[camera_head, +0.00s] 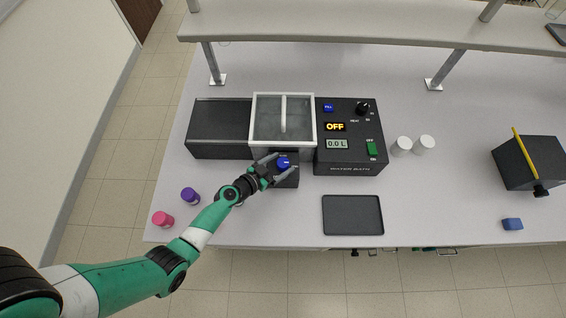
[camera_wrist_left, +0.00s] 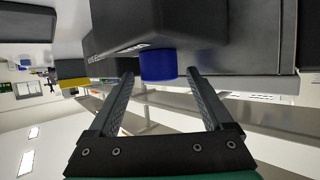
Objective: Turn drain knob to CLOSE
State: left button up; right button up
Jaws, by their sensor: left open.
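The drain knob (camera_head: 284,162) is a small blue knob on a black block at the front of the water bath (camera_head: 350,158). In the left wrist view the blue knob (camera_wrist_left: 158,64) sticks out from the dark housing (camera_wrist_left: 165,22). My left gripper (camera_head: 276,168) is open, with its fingers on either side of the knob. In the left wrist view the fingers (camera_wrist_left: 158,80) reach toward the knob with gaps on both sides. The knob's pointer direction is too small to tell. My right gripper does not show.
The bath has a clear-lidded tank (camera_head: 283,98) and a panel with an OFF display (camera_head: 335,127) and a 0.0 L display (camera_head: 338,144). A black tray (camera_head: 353,228), two white cups (camera_head: 402,146), a purple cap (camera_head: 190,195) and a pink cap (camera_head: 162,219) stand nearby.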

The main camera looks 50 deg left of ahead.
pick_arm(q)
jog(key=shift+x, duration=0.8)
grip_shut()
